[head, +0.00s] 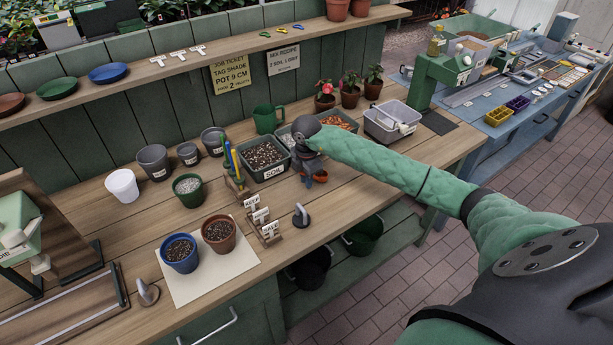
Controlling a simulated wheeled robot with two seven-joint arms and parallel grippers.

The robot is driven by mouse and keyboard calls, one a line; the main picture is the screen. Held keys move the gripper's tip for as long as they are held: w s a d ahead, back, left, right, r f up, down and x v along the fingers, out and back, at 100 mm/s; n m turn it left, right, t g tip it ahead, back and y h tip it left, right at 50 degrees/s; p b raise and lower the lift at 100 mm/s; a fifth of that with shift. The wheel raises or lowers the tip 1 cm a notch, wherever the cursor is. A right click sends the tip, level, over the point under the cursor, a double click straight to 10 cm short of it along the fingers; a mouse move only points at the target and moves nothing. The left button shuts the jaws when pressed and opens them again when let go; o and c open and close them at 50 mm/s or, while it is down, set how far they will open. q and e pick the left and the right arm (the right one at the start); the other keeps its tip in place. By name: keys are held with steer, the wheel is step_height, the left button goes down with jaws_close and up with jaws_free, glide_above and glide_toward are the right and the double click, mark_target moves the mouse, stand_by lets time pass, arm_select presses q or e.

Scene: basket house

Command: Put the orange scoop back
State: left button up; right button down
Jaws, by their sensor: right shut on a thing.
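My right gripper (308,168) reaches in from the right over the potting bench and is shut on the orange scoop (320,177). Only a small orange part of the scoop shows below the fingers, and the rest is hidden by the gripper. I cannot tell whether the scoop touches the bench top. A wooden rack with upright coloured handles (234,168) stands left of that tray. My left gripper is not in view.
A blue pot (180,257) and a brown pot (219,238) stand on a pale mat. Wooden tag holders (262,222) and a grey hook-shaped piece (300,216) are near the front edge. Bins with material line the back. Bare bench lies right of the gripper.

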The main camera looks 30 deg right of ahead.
steer(key=shift+f, duration=0.2)
steer(key=shift+f, duration=0.15)
steer(key=c, duration=1.4)
jaws_free()
steer(key=shift+o, duration=0.2)
